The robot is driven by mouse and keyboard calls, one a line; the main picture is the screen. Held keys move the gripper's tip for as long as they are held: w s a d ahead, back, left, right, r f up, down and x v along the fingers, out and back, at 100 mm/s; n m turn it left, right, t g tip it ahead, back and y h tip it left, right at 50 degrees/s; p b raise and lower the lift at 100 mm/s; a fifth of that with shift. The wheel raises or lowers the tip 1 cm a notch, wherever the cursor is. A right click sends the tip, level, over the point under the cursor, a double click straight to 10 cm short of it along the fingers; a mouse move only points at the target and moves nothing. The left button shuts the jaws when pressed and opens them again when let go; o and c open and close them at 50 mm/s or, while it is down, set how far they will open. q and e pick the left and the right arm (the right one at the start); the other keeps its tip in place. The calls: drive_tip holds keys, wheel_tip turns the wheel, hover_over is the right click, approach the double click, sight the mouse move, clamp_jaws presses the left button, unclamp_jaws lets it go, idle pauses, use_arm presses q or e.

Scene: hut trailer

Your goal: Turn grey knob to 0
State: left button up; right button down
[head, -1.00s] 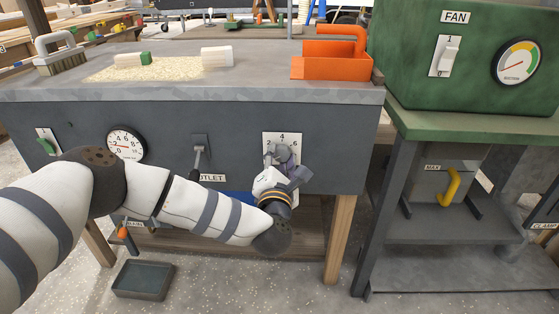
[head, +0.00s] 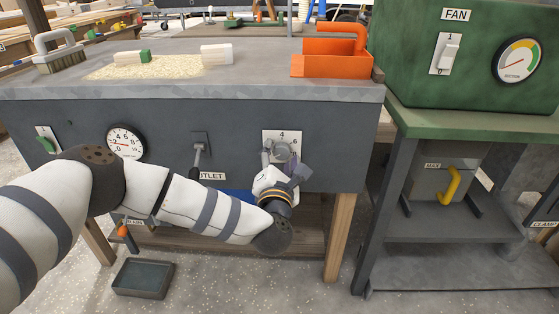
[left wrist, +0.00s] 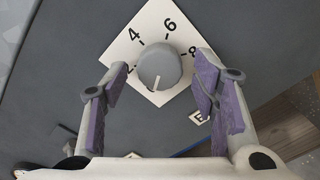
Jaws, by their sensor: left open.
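The grey knob (head: 282,151) sits on a white number plate (head: 270,135) on the dark front panel of the bench. In the left wrist view the knob (left wrist: 159,66) has a pale pointer mark directed down and slightly left; the digits 4, 6 and 8 show on the plate (left wrist: 151,22). No 0 can be read. My left gripper (head: 283,161) is open before the panel. In the left wrist view its purple-padded fingers (left wrist: 160,76) stand on either side of the knob, with gaps to it. My right gripper is not in view.
A lever (head: 198,151) above the outlet label and a round gauge (head: 125,142) are left of the knob. An orange bin (head: 335,63) and wood blocks lie on the bench top. The green fan cabinet (head: 470,55) stands to the right.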

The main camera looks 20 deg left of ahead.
use_arm(q)
drive_tip(key=v, duration=1.2)
drive_tip(key=shift+r, duration=0.1)
